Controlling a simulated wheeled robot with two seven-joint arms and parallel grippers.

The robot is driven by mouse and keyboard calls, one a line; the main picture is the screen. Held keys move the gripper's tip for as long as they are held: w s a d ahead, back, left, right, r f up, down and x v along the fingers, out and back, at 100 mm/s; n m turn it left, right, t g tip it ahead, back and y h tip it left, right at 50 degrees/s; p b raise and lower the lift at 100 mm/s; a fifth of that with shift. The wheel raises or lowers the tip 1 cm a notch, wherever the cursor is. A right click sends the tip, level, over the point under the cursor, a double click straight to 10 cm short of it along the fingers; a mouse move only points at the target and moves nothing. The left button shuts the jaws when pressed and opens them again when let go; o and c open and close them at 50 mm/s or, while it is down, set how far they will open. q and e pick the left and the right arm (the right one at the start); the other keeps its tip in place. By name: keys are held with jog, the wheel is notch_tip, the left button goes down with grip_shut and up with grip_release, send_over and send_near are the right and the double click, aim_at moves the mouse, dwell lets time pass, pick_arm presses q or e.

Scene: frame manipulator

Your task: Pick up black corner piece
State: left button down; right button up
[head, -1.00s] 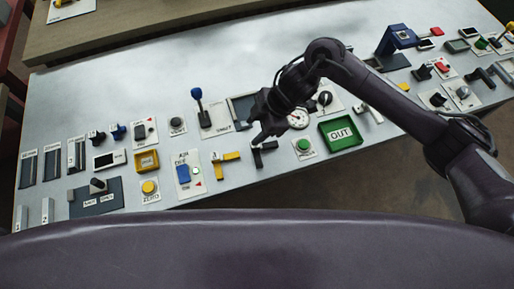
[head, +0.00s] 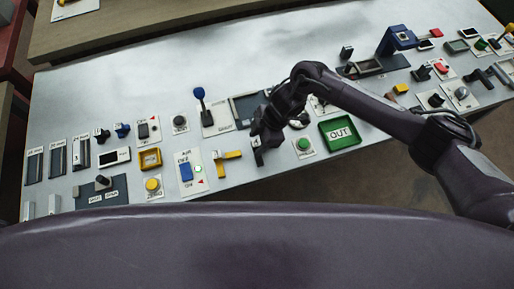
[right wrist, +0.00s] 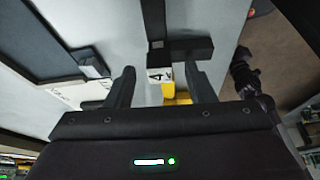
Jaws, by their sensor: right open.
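The black corner piece (head: 258,157) lies near the table's front edge, just right of a yellow corner piece (head: 228,156). In the head view my right gripper (head: 259,144) is low over it and partly covers it. In the right wrist view the black corner piece (right wrist: 183,49) is an L shape just beyond the fingertips, with one arm running up the picture. My right gripper (right wrist: 160,72) is open and empty there, its fingers apart. The yellow corner piece (right wrist: 169,91) shows partly between the fingers, beside a white label. My left gripper is not seen.
A blue-topped lever (head: 199,94) rises behind at the left. Many small panels fill the table's left side. The middle back of the table is clear.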

jog(key=shift+c, duration=0.3)
jog(key=c, duration=1)
grip_shut()
jog(key=shift+r, duration=0.2)
